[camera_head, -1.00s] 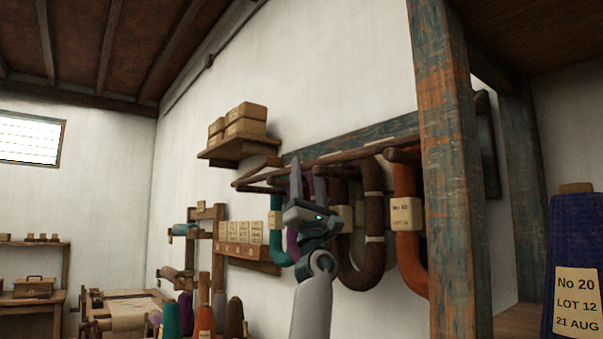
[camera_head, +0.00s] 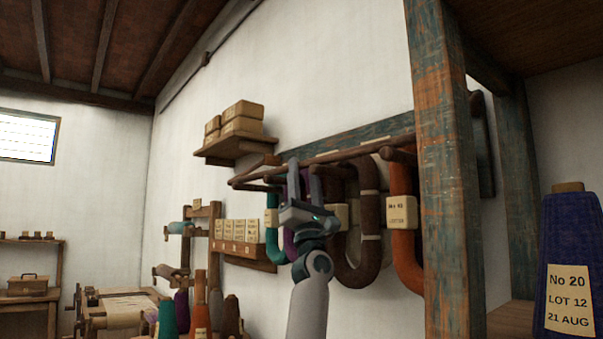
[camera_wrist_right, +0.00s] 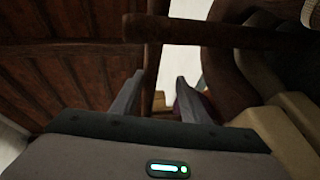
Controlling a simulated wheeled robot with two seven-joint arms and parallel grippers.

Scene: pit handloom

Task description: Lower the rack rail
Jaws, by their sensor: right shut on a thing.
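The rack rail (camera_head: 340,156) is a dark wooden bar along the front of the wall rack, sloping in the picture from upper right to lower left. My right gripper (camera_head: 304,172) reaches up from below to the rail, left of the brown skein. It is shut on the rail, its fingers standing apart around the wood. In the right wrist view the two fingers (camera_wrist_right: 157,92) show with dark wooden bars close beyond them; the exact contact is hidden. Brown (camera_head: 368,230) and orange (camera_head: 402,215) yarn skeins hang at the rack. My left gripper is not in view.
A weathered post (camera_head: 446,180) stands close on the right, with a blue yarn cone (camera_head: 570,240) beyond it. A shelf with boxes (camera_head: 236,148) is above left of the rail. A lower shelf (camera_head: 245,254) and several cones stand below left.

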